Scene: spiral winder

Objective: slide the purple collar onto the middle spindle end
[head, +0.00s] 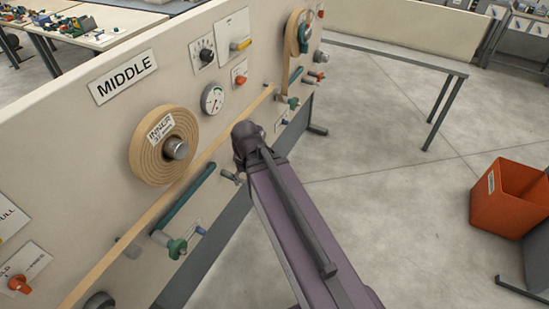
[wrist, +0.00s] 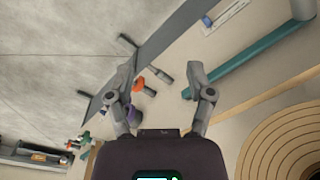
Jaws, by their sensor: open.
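The middle spindle end (head: 176,149) is a grey metal stub at the centre of the tan wound coil under the MIDDLE sign. The coil (wrist: 290,140) also shows at the right of the wrist view, with its centre cut off. My gripper (wrist: 162,76) is open, with nothing between its fingers. In the head view my arm hides the fingers. A small purple piece, apparently the purple collar (wrist: 134,115), shows beside the left finger in the wrist view, partly hidden by it. Its distance from the finger is hard to tell. The spindle end looks bare.
The cream panel (head: 95,165) carries knobs, gauges and pegs, with a tan strip running across it. A teal bar (head: 188,199) sticks out below the coil. An orange bin (head: 508,198) stands on the floor at right. The floor between is clear.

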